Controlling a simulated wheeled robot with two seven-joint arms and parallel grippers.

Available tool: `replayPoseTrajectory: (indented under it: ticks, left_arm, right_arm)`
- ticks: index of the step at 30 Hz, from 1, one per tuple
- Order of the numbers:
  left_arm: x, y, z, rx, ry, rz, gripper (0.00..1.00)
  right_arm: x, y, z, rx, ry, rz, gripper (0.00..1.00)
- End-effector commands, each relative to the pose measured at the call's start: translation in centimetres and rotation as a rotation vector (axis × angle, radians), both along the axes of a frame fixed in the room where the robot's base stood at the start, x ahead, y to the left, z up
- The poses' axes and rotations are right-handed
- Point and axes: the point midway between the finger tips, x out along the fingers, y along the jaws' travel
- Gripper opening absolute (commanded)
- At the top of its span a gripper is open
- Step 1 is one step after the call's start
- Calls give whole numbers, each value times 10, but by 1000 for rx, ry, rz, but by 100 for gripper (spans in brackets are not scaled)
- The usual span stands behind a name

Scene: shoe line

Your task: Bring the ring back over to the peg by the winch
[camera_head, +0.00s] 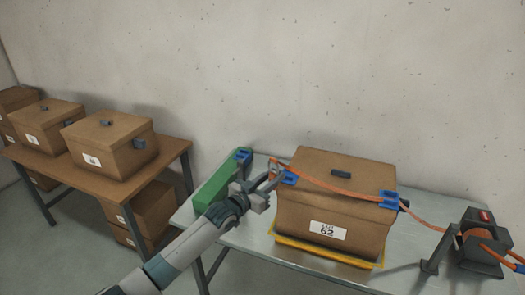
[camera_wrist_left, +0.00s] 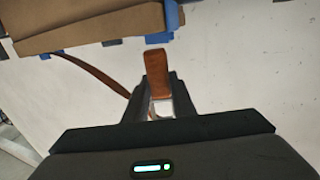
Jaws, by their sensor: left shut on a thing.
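An orange strap (camera_head: 345,189) runs from the winch (camera_head: 478,245) over the box marked 62 (camera_head: 335,215), through blue corner pieces. My left gripper (camera_head: 272,182) is at the box's left upper edge, shut on the orange-brown end piece of the strap, the ring (camera_wrist_left: 158,75). In the left wrist view its fingers (camera_wrist_left: 158,95) stand on both sides of this piece; its round shape cannot be made out. A grey upright peg (camera_head: 436,250) stands on the table just left of the winch. My right gripper is not in view.
A green block (camera_head: 215,185) with a blue piece on top lies left of the box. The box sits on a yellow-edged base (camera_head: 300,252). A brown table (camera_head: 165,155) with more boxes stands at the left. The wall is behind.

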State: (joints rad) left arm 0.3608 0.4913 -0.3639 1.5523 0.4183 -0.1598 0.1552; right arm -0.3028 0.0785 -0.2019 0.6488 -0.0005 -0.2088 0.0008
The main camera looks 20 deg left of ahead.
Motion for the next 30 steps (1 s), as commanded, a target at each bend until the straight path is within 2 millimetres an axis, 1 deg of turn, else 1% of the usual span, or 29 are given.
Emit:
replayPoseTrajectory:
  ticks: [1,3,6,9,13,30]
  left_arm:
    - [10,14,14,2,-1,12,0]
    - [19,28,22,2,-2,25,0]
    - [28,43,30,0,0,37,0]
    - [32,50,33,-1,0,45,0]
    - [33,52,34,-2,1,47,0]
    - [33,51,34,-2,1,46,0]
  right_arm:
    - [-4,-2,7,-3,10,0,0]
    - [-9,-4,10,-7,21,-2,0]
    - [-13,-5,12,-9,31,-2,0]
    - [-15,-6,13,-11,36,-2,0]
    - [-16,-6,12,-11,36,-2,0]
    - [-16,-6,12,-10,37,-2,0]
